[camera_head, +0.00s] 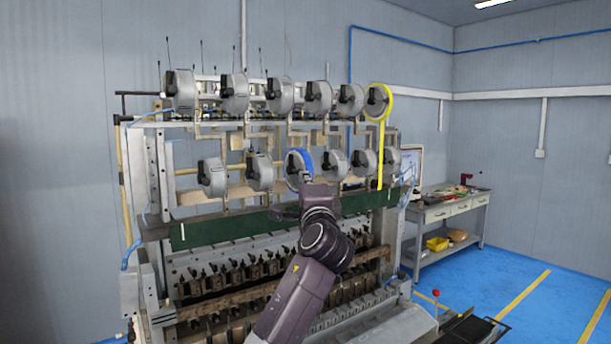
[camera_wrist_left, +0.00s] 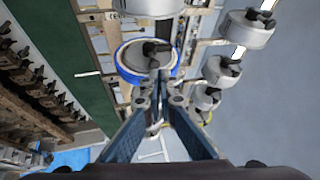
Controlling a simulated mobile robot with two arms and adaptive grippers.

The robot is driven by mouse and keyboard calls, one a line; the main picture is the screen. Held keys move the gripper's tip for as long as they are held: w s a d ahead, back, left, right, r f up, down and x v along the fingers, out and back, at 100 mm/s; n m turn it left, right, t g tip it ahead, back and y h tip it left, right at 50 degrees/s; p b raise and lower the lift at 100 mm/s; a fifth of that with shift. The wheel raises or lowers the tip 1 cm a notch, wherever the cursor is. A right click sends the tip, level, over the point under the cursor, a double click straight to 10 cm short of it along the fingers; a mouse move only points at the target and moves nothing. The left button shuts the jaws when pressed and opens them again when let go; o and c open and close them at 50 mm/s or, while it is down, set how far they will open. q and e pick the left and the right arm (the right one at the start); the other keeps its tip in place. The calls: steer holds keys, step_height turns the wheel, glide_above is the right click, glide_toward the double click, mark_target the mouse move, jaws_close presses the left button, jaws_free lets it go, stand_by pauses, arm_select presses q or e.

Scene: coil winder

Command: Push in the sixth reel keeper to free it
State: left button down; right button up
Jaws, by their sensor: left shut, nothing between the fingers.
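The winder carries two rows of grey reels on its rack. A reel with a blue rim (camera_head: 294,165) sits in the lower row, and its dark keeper (camera_wrist_left: 153,49) shows at its hub in the left wrist view. My left gripper (camera_wrist_left: 160,78) is shut and empty, its fingertips at or very close to this keeper; I cannot tell whether they touch. In the head view my left arm hides part of the reel's lower side. A reel with a yellow rim (camera_head: 379,90) is at the right end of the upper row. Which reel counts as sixth is not marked. My right gripper is not in view.
Neighbouring lower-row reels (camera_head: 334,163) stand close on both sides of the blue one. A dark green panel (camera_head: 226,231) runs below the reels, with rows of winding heads under it. A workbench (camera_head: 450,207) stands at the right.

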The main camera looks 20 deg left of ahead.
arm_select(q)
steer(key=s+d, duration=0.3)
steer(key=s, duration=0.1)
steer(key=shift+s+d, duration=0.35)
steer(key=shift+d, duration=0.05)
steer(key=shift+f, duration=0.15)
stand_by(0.4)
